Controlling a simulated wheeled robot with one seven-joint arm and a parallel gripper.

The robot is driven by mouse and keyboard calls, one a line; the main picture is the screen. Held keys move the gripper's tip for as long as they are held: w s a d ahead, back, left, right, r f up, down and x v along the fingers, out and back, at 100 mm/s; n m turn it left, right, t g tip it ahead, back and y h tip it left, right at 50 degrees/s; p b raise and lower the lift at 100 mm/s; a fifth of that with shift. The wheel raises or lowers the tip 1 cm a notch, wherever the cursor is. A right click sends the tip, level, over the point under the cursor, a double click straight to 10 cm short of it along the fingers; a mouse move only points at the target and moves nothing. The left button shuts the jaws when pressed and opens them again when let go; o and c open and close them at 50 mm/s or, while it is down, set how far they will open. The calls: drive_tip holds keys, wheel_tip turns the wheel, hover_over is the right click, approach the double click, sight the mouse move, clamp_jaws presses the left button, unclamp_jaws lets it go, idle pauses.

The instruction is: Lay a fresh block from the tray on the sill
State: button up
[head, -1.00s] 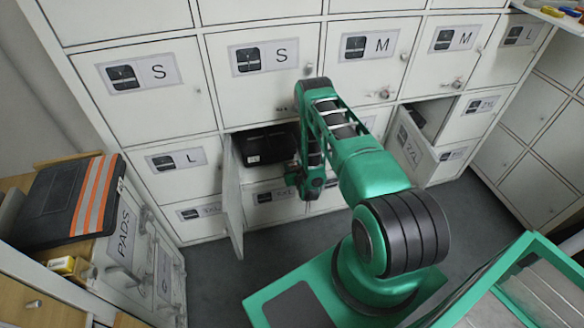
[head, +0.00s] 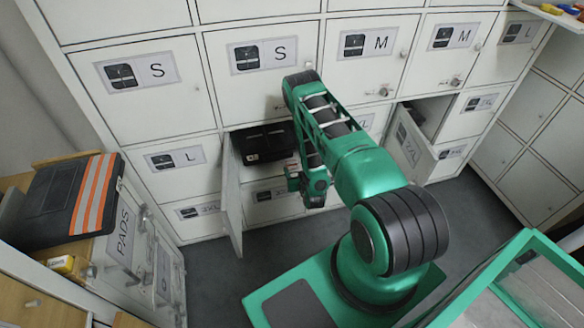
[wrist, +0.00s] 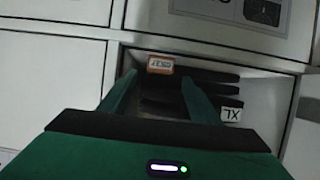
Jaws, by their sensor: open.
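My gripper (head: 291,172) is in front of an open locker compartment in the lower row. In the wrist view my gripper (wrist: 158,82) has its two green fingers spread, pointing into the compartment, with no object held between them. Beyond the fingertips a small orange-edged white piece (wrist: 160,64) with dark print shows by the dark contents; I cannot tell whether it is a block or a tag. A shelf (head: 560,14) at the top right carries small yellow and other coloured pieces; I cannot tell whether it is the tray. The sill is not clearly identifiable.
The compartment holds black folded items (head: 265,143), one with an XL label (wrist: 231,114). Its open door (head: 231,200) stands out at the left.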

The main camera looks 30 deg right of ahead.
drive_tip(key=shift+v, duration=2.65)
